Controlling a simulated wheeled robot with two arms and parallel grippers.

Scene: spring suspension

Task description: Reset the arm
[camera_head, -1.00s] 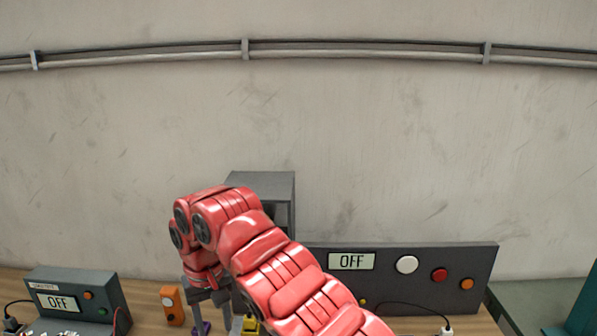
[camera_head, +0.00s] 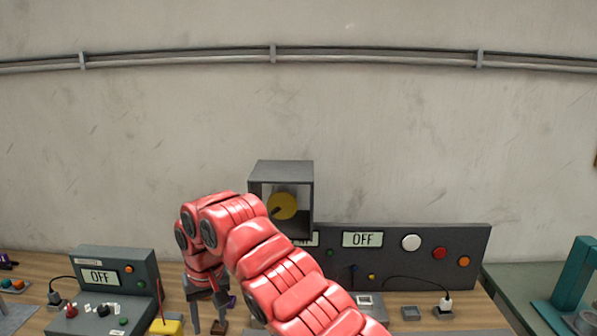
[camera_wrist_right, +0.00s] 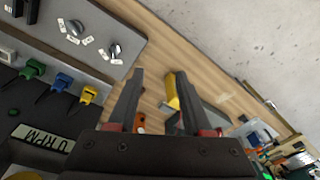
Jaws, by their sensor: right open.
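My right arm, red and segmented, reaches in from the bottom of the head view and bends down at its wrist. My right gripper (camera_head: 207,316) points down at the bench, left of the grey box with the yellow disc. In the right wrist view the same gripper (camera_wrist_right: 160,75) is open, with nothing held between its fingers. A yellow object (camera_wrist_right: 172,90) shows beside the right-hand finger; I cannot tell whether they touch. An orange object (camera_wrist_right: 140,123) is partly hidden between the fingers. My left gripper is not in view.
A grey box with a yellow disc (camera_head: 283,206) stands behind my arm. A dark panel (camera_head: 400,275) reads OFF; a smaller console (camera_head: 118,262) at left also reads OFF. The wrist view shows knobs (camera_wrist_right: 72,28) and green, blue (camera_wrist_right: 62,82) and yellow plugs. Bare wood (camera_wrist_right: 205,55) lies beyond the fingertips.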

